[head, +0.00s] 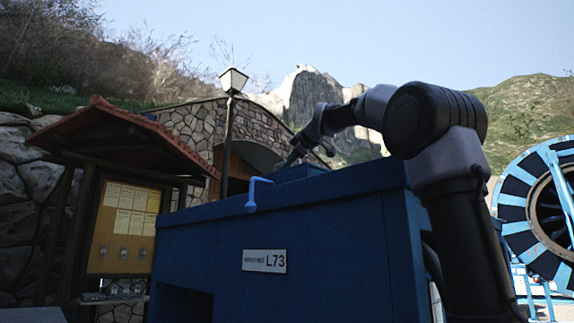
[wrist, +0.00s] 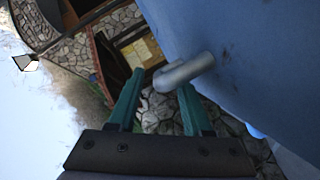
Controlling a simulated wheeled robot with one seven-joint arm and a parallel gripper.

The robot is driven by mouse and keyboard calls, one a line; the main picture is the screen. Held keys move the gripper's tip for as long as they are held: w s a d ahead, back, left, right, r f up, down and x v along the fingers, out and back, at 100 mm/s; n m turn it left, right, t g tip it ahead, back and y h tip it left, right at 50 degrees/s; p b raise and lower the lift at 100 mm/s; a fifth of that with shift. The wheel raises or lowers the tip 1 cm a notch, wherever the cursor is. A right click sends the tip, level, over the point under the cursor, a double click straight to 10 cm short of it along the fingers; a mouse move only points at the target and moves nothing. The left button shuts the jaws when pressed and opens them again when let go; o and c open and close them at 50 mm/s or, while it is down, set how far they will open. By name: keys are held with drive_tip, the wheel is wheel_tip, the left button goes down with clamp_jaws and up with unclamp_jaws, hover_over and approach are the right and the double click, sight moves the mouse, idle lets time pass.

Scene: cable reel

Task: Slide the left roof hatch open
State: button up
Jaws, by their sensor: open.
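The blue housing (head: 330,235) with the plate "L73" fills the middle of the head view. A raised blue block (head: 303,172) on its top looks like the roof hatch; I cannot tell whether it is open. A bright blue bent handle (head: 252,192) stands at the top front edge. My gripper (head: 292,158) is above the roof beside the block, small and dark there. In the wrist view, my gripper (wrist: 158,88) is open, and a grey bent handle (wrist: 186,70) from a blue surface (wrist: 245,50) ends between or just beyond its fingertips. Contact cannot be told.
A roofed notice board (head: 122,225) and a lamp post (head: 229,130) stand left, before a stone building (head: 190,130). A large blue cable reel (head: 530,210) is at the right. Open air lies above the housing.

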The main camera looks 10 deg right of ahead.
drive_tip(key=shift+x, duration=0.95)
clamp_jaws()
drive_tip(key=shift+f, duration=0.1)
idle(0.7)
